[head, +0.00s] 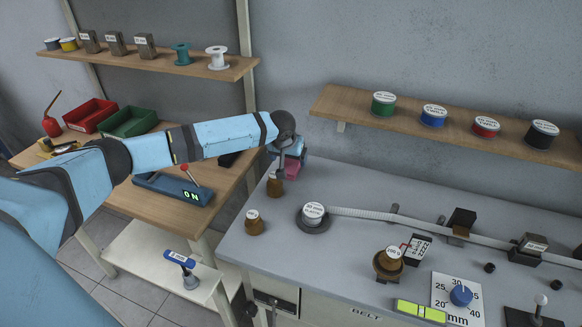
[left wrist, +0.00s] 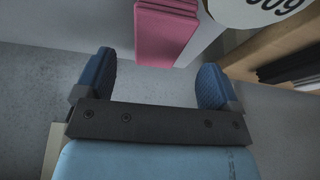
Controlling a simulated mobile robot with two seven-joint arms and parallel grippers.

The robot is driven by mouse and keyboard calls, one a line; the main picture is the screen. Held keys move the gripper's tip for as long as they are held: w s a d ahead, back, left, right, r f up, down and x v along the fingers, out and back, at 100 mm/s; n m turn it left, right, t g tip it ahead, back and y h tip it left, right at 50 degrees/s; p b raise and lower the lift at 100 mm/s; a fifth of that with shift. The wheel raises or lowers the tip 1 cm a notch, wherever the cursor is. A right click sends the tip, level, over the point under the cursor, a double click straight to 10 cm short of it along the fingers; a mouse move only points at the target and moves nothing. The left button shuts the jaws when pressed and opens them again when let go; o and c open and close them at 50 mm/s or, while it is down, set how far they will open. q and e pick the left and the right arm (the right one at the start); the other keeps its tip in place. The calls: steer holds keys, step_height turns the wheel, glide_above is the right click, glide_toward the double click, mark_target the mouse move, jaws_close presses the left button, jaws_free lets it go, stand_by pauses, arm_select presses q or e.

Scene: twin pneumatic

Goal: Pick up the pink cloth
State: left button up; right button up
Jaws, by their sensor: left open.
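The pink cloth (left wrist: 165,38) looks like a folded stack with layered edges at the top middle of the left wrist view. In the head view a bit of pink (head: 290,165) shows at the back left of the grey bench, mostly hidden by my left gripper. My left gripper (head: 291,147) is over that back corner. In the left wrist view its two blue fingers (left wrist: 153,83) are wide apart with nothing between them. The cloth lies just beyond the fingertips, roughly centred between them. My right gripper is in neither view.
A brown weight (head: 275,186) stands close by my left gripper, with another (head: 254,223) nearer the front. A labelled reel (head: 314,218) and belt lie to the right. A white labelled disc (left wrist: 258,10) sits beside the cloth. A wall shelf (head: 340,103) hangs above the bench.

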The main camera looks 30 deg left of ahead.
mark_target(291, 164)
arm_select(q)
steer(key=x, duration=0.4)
steer(key=shift+w+d, duration=0.1)
steer(key=shift+d, duration=0.05)
steer(key=shift+f+p, duration=0.25)
steer(key=shift+p, duration=0.15)
stand_by(0.4)
steer(key=c, duration=1)
steer(key=shift+r+b, duration=0.15)
steer(key=shift+b, duration=0.4)
step_height(291, 164, up, 10)
